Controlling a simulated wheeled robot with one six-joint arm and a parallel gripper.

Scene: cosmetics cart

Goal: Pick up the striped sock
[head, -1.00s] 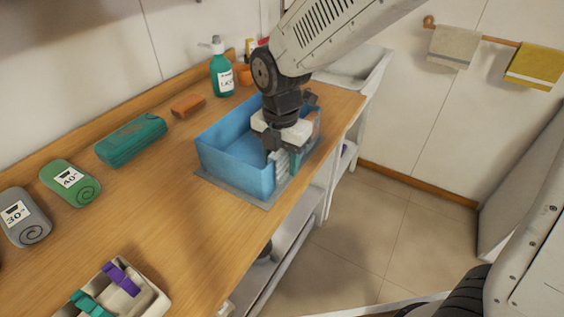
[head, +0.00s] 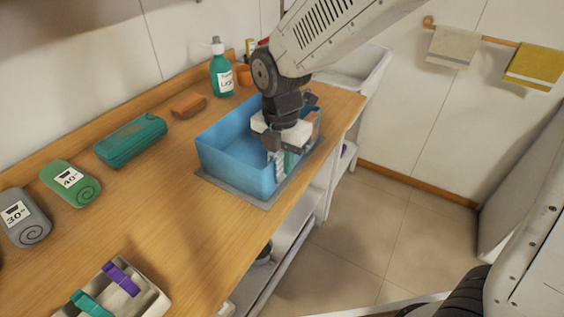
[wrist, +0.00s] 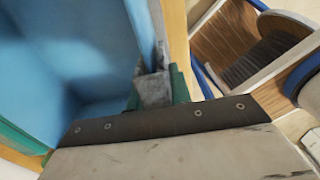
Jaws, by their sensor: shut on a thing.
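A pale grey, faintly striped piece of cloth, the striped sock (head: 280,166), shows at the front right side of the blue basin (head: 222,168), by its wall. My gripper (head: 283,160) points down there, its fingers shut on the sock. In the wrist view the sock (wrist: 153,90) is a grey patch between the green fingertips (wrist: 157,86), close to the basin wall (wrist: 80,50). Its lower part is hidden, and its stripes are hard to make out there.
The basin stands on a grey mat (head: 245,199) near the counter's front edge. A green bottle (head: 221,75), an orange-brown block (head: 188,107) and a teal case (head: 131,140) stand behind and left. A box with clips (head: 150,302) is at front left. The counter between is clear.

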